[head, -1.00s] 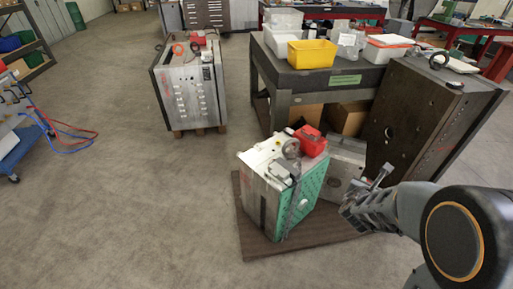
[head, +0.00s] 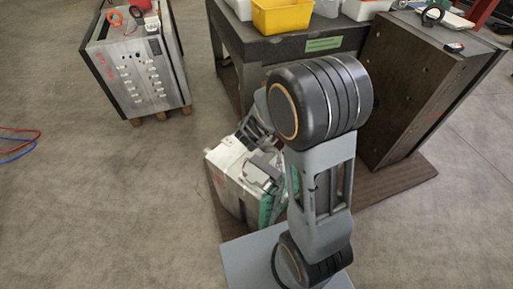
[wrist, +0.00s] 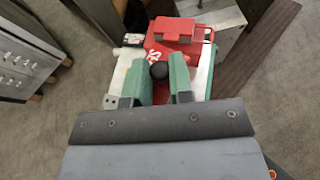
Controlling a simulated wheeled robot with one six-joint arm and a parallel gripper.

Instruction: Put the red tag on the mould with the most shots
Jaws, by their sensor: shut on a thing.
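In the wrist view my gripper (wrist: 163,88) is shut around a black knob (wrist: 159,70) at the near edge of a red tag (wrist: 180,55) with white lettering. The tag is over the small pale mould with a green face (head: 230,168); I cannot tell whether it touches the top. In the head view my arm hides the tag and most of the gripper. The grey mould (head: 140,70) at upper left bears an orange ring and a red item. The large dark mould (head: 415,85) stands at right with a black ring on top. No shot numbers are legible.
The dark workbench (head: 285,48) stands close behind the small mould, with a yellow bin (head: 283,17) on it. Open floor (head: 80,210) is at left.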

